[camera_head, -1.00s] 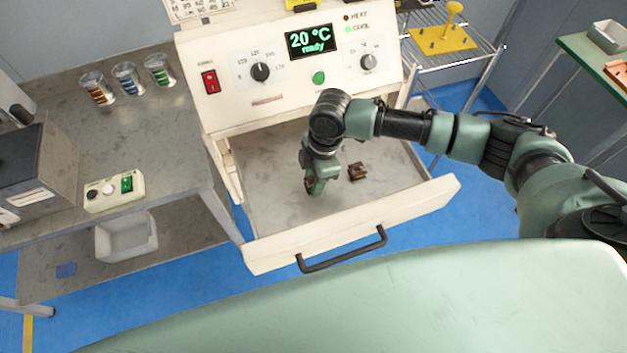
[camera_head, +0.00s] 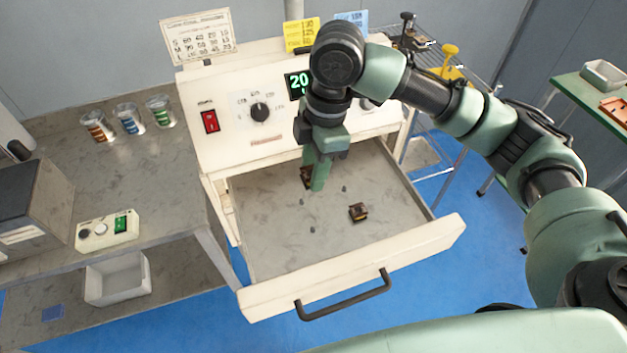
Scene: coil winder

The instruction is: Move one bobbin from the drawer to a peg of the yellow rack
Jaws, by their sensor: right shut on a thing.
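The drawer (camera_head: 270,245) of the cream machine is pulled open. One small dark bobbin (camera_head: 358,212) lies on the drawer floor, right of the middle. My right gripper (camera_head: 312,182) points down over the drawer. It is shut on another dark bobbin (camera_head: 306,176), which is mostly hidden by the fingers. The yellow rack (camera_head: 449,60) stands on a wire shelf behind and right of the machine, partly hidden by my right arm. My left gripper is not in view.
A cream machine front with a red switch (camera_head: 210,121) and a knob rises behind the drawer. Three glasses of coloured bits (camera_head: 130,118) stand on the left bench. A green table (camera_head: 590,100) with a tray is at far right. Small dark specks lie in the drawer.

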